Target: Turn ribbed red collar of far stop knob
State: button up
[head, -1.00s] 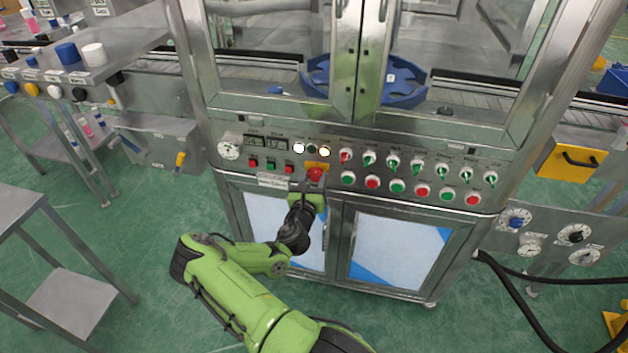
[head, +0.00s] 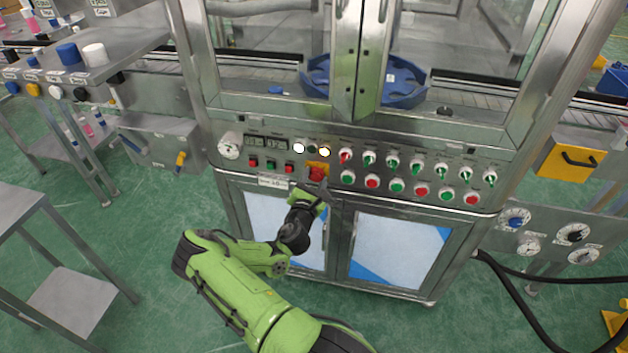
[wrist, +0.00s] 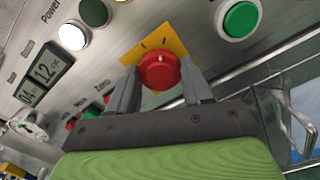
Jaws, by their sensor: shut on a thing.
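The red stop knob (head: 317,173) sits on a yellow plate (head: 323,164) on the machine's front panel. In the wrist view the round red knob (wrist: 160,71) is between the two grey fingers of my gripper (wrist: 160,76), one on each side of its collar. My gripper (head: 315,183) is shut on the collar. The yellow plate (wrist: 150,46) looks tilted in the wrist view. The collar's ribs are too small to make out, and the fingers hide parts of its sides.
Rows of green and red buttons and switches (head: 397,186) lie right of the knob. Small buttons (head: 271,166) and displays (head: 265,143) are to its left. Cabinet doors (head: 395,250) are below. A steel table (head: 25,215) stands at left; the floor between is clear.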

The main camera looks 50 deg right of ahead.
dwell(0.3)
jog(key=o, duration=1.1)
jog(key=shift+c, duration=0.2)
jog(key=p+v, duration=0.2)
jog(key=v, duration=1.3)
jog(key=shift+s+a, duration=0.2)
jog(key=shift+a, duration=0.1)
